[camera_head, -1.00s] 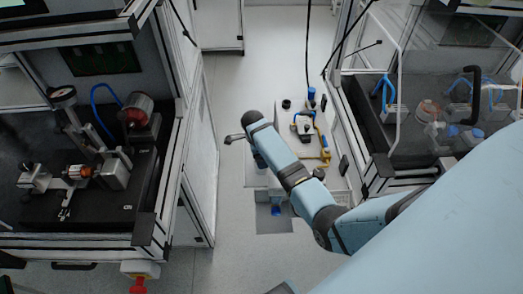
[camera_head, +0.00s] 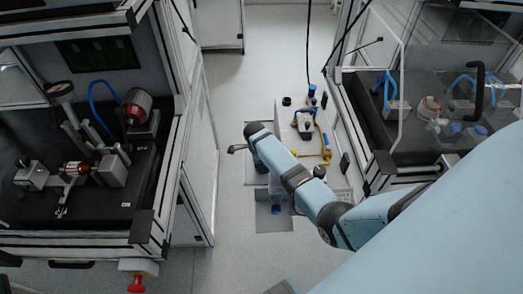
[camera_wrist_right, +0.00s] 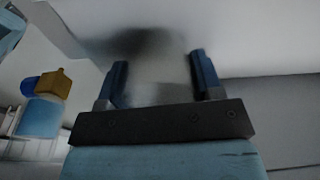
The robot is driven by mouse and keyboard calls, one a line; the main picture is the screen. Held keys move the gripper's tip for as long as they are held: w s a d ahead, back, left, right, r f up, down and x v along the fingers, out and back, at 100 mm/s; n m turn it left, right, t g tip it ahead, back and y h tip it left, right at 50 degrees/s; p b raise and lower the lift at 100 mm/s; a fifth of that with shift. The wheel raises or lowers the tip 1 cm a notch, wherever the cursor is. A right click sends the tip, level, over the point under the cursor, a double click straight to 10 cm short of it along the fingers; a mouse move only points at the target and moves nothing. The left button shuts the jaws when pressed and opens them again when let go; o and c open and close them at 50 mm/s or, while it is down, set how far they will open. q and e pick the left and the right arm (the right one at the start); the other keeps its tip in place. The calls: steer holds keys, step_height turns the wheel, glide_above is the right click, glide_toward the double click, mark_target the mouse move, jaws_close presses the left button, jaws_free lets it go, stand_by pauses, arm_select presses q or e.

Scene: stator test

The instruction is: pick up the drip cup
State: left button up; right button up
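No item is clearly recognisable as the drip cup. A small black cup-like piece (camera_head: 286,101) stands at the back of the white cart in the head view; I cannot tell whether it is the drip cup. My right gripper (camera_head: 236,149) is left of the cart, apart from that piece. My left gripper is not in view.
The white cart (camera_head: 337,183) carries yellow and blue fittings (camera_head: 322,140). A grey tray (camera_head: 270,219) with a blue piece lies in front. Framed benches stand left (camera_head: 146,228) and right (camera_head: 382,166). Grey floor (camera_head: 226,105) is clear between the left bench and cart.

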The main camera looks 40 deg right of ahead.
steer(key=shift+c, duration=0.9)
